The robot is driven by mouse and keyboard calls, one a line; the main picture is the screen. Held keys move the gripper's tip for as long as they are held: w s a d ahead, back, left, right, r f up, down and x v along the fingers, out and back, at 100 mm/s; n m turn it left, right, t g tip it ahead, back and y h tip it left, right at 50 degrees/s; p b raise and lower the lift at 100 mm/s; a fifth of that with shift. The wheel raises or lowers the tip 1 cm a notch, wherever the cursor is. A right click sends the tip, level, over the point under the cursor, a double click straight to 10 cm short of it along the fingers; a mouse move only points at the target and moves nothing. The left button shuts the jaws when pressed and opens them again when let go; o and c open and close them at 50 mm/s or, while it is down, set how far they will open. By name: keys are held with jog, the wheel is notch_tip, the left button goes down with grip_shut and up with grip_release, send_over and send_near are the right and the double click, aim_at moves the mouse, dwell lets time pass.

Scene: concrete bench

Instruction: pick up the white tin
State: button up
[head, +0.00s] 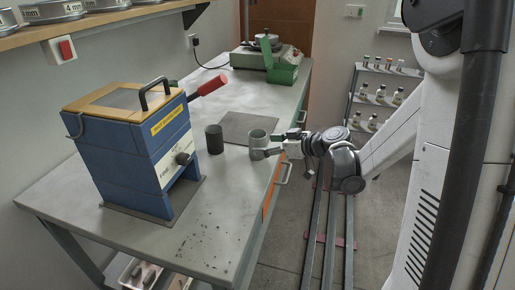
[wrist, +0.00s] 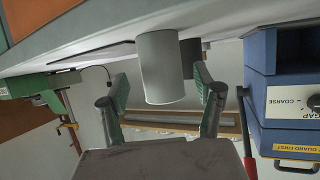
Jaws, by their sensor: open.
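The white tin (head: 258,138), a pale grey-white cylinder, stands upright on the bench near its right edge in the head view. In the wrist view, which is upside down, the white tin (wrist: 161,68) sits in the middle between the fingers. My gripper (head: 267,147) is at the tin from the right side, low over the bench. In the wrist view my gripper (wrist: 163,88) is open, with one finger on each side of the tin and gaps visible. Whether the tips reach fully past it I cannot tell.
A dark tin (head: 214,139) stands left of the white tin, partly behind it in the wrist view (wrist: 190,52). A flat grey plate (head: 245,124) lies just behind. The blue crusher (head: 135,150) stands at left; a green box (head: 283,66) is at the back.

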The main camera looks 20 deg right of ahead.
aim_at(264, 146)
jog(key=b+x, duration=0.1)
jog(key=x, duration=0.3)
jog(key=shift+a+f, duration=0.15)
jog(key=shift+f, duration=0.15)
jog(key=shift+c, duration=0.5)
jog(key=c, duration=1.4)
jog(key=shift+o, duration=0.2)
jog(key=shift+r, duration=0.1)
